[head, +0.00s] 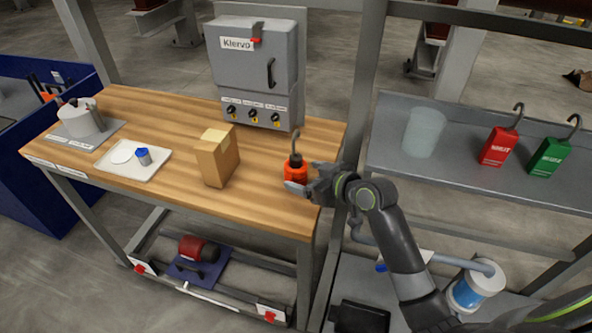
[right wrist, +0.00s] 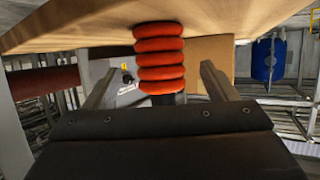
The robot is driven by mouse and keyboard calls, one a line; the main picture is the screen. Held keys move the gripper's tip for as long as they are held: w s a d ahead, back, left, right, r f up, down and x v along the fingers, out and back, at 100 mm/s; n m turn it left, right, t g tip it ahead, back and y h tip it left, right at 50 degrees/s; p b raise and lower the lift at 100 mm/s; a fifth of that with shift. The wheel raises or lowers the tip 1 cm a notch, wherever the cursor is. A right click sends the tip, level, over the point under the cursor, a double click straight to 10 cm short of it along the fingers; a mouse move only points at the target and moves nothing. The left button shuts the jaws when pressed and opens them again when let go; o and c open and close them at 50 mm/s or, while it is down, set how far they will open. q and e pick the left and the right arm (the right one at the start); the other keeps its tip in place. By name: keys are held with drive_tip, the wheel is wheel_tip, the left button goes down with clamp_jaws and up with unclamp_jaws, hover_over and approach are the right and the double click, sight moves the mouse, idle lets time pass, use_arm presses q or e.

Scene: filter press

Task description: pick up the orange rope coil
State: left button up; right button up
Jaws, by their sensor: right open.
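The orange rope coil (head: 296,174) stands on the wooden bench near its right edge, with a dark neck and grey hook on top. My right gripper (head: 300,177) is open at the coil, reaching in from the right. In the right wrist view, the stacked orange rings (right wrist: 160,58) sit between the two open fingers (right wrist: 158,85), with gaps on both sides. I cannot tell whether a finger touches it. My left gripper is not in view.
A cardboard box (head: 217,157) stands left of the coil. A grey control cabinet (head: 256,72) is behind it. A white tray (head: 119,170) lies further left.

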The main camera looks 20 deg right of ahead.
drive_tip(key=shift+x, duration=1.4)
drive_tip(key=c, duration=1.2)
drive_tip(key=shift+r, duration=0.1)
drive_tip(key=shift+c, duration=0.2)
